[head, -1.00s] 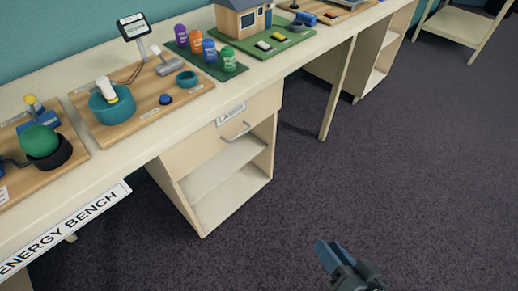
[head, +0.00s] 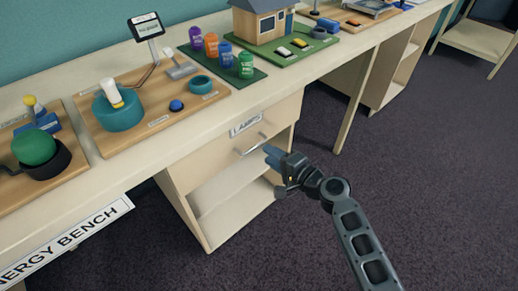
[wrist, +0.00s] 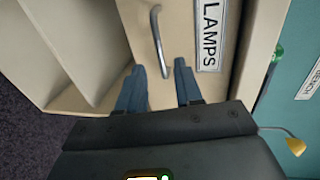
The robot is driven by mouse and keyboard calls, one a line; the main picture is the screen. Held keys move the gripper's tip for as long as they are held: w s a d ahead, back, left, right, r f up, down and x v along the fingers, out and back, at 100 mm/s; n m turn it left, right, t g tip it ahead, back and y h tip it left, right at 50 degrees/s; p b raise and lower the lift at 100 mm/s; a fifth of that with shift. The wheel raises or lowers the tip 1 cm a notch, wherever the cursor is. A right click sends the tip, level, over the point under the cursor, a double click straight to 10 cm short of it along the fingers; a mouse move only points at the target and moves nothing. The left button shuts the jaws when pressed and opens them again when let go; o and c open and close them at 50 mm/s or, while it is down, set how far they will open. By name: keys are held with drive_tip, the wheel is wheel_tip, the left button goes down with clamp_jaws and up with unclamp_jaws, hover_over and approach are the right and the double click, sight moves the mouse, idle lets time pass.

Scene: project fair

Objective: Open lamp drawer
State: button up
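The lamp drawer (head: 268,128) is a cream front under the bench top, with a white "LAMPS" label (head: 246,124). It looks shut. Its metal bar handle (head: 253,145) is just below the label; in the wrist view the handle (wrist: 157,42) stands out from the drawer front. My gripper (head: 271,153) is just to the right of the handle in the head view. In the wrist view my gripper (wrist: 158,82) has two blue fingers apart, with the handle's near end in line with the gap between them. Nothing is clearly gripped.
Open shelves (head: 235,190) are below the drawer. The bench top (head: 165,155) above holds a wooden board (head: 150,128) with a teal bowl, a green mat of coloured cans (head: 245,78) and a model house (head: 262,22). The carpet (head: 420,180) at right is clear.

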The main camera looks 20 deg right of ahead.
drive_tip(key=x, duration=0.5)
drive_tip(key=shift+w+a, duration=0.15)
drive_tip(key=shift+w, duration=0.25)
clamp_jaws()
drive_tip(key=shift+f, duration=0.1)
idle(1.0)
